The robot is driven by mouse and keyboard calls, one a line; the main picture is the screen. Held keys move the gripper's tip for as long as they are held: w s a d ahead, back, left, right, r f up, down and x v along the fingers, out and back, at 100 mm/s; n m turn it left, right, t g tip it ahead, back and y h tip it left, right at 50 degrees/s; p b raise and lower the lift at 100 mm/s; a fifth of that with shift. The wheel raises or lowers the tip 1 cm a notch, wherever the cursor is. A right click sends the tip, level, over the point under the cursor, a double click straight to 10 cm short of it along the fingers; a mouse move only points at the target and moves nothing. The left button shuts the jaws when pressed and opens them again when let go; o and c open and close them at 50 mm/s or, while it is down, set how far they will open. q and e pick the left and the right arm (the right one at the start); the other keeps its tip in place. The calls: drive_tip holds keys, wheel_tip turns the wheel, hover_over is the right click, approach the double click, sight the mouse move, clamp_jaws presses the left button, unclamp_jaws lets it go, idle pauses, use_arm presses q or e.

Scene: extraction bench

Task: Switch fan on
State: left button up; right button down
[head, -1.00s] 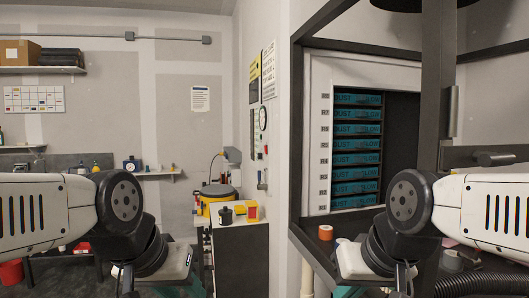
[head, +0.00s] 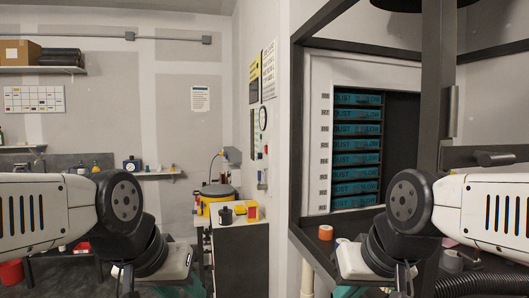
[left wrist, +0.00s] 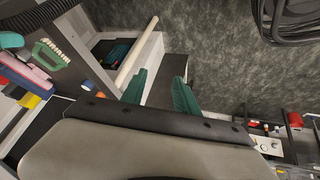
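No fan and no clearly marked fan switch can be made out. A round gauge (head: 263,118) and a small fitting (head: 262,180) sit on the wall edge left of the dark-framed extraction bench (head: 297,130); whether either is a fan control I cannot tell. My left gripper (left wrist: 161,78) shows two teal fingers apart with nothing between them, above the floor. In the head view only a teal bit of it shows at the bottom. My right gripper (head: 347,291) shows just a teal sliver at the bottom, mostly hidden by its wrist.
The left wrist view shows a green brush (left wrist: 50,55), a pale pipe (left wrist: 138,52) and coiled cable (left wrist: 295,20).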

use_arm(q)
clamp_jaws()
idle(1.8)
